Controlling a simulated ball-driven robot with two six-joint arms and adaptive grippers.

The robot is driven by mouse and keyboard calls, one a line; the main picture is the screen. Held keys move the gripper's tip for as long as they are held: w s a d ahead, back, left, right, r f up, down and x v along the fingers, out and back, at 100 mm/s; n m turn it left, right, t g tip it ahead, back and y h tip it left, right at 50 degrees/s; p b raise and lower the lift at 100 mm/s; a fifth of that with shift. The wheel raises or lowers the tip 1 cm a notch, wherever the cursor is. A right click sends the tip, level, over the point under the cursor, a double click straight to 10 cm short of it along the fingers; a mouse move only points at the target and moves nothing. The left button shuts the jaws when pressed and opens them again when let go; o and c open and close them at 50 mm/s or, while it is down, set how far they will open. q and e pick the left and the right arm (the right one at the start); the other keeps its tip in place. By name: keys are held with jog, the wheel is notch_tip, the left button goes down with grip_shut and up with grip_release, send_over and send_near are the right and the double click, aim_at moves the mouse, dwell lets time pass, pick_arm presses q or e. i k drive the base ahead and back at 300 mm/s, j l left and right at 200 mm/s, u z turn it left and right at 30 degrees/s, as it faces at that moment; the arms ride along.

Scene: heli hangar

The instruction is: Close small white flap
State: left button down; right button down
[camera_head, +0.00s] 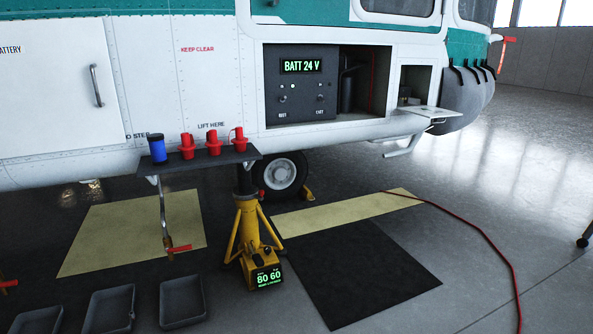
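A small white flap (436,113) stands out from the helicopter's side at the right, roughly level, at the lower edge of a small open compartment (413,82). Some small light-coloured parts show inside that compartment, too small to make out. Neither of my grippers is in the head view.
A larger open bay with a "BATT 24 V" panel (300,85) is left of the compartment. A shelf (215,160) holds a blue cylinder and red plugs. A yellow jack (250,235) stands below. A red hose (490,245) crosses the otherwise open floor at right.

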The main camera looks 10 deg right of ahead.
aim_at(429, 111)
jog(key=i+j, duration=0.1)
jog(key=i, duration=0.95)
jog(key=i+z, duration=0.7)
jog(key=z, duration=0.25)
jog(key=i+z, duration=0.35)
jog(key=i, duration=0.65)
